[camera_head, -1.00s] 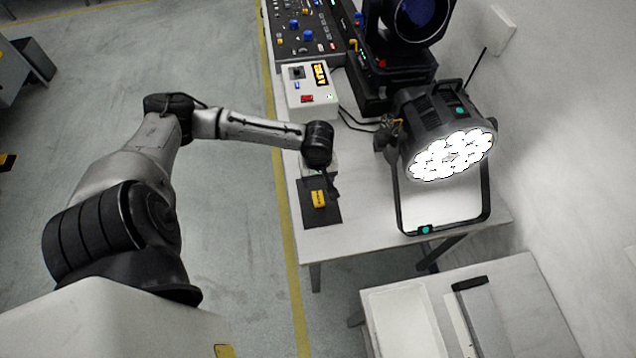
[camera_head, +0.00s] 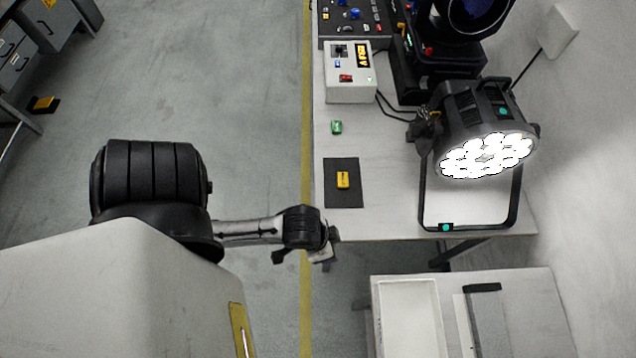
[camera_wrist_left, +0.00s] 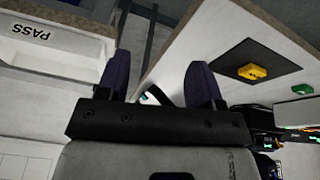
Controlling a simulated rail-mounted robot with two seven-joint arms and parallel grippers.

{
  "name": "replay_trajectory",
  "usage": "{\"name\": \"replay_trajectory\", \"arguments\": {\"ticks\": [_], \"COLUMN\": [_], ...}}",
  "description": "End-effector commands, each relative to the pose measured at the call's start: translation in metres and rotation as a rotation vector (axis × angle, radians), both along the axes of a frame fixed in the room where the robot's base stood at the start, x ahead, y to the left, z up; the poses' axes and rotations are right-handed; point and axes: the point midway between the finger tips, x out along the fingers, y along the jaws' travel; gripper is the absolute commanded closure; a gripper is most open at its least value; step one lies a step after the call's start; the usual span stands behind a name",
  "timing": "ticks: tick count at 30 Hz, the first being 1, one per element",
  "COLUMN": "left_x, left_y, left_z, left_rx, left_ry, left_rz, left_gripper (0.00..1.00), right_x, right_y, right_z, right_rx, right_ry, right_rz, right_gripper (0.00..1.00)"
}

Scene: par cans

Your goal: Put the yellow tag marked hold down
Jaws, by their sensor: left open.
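The yellow tag (camera_head: 343,180) lies on a dark grey mat (camera_head: 335,199) near the left edge of the white table; its marking is too small to read. It also shows in the left wrist view (camera_wrist_left: 252,71) on the mat (camera_wrist_left: 283,68). My left gripper (camera_head: 328,258) is off the table's front left corner, below and apart from the tag. In the left wrist view its two fingers (camera_wrist_left: 161,88) are spread with nothing held between them. My right gripper is not in view.
A green tag (camera_head: 336,127) lies behind the mat. A white control box (camera_head: 350,88) stands further back. A lit par can (camera_head: 485,140) stands on the table's right. A second table with a white tray (camera_head: 409,284) is in front. "PASS" is printed there in the wrist view.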

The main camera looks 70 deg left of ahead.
Motion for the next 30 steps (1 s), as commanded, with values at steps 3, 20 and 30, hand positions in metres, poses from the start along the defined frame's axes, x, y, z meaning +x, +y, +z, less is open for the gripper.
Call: {"name": "replay_trajectory", "arguments": {"ticks": [3, 20, 30], "left_x": [-0.014, -0.021, -0.021], "left_y": [0.0, 0.003, 0.003], "left_z": [0.004, 0.01, 0.061], "left_rx": [0.047, 0.088, 0.088], "left_ry": [-0.002, -0.004, -0.003], "left_rz": [-0.041, -0.076, -0.076], "left_gripper": [0.4, 0.4, 0.4], "right_x": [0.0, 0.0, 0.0], "right_y": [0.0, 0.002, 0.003], "right_z": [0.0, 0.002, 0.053], "right_rx": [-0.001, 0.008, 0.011], "right_ry": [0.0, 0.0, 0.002], "right_rz": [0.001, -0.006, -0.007], "right_gripper": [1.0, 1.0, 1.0]}}
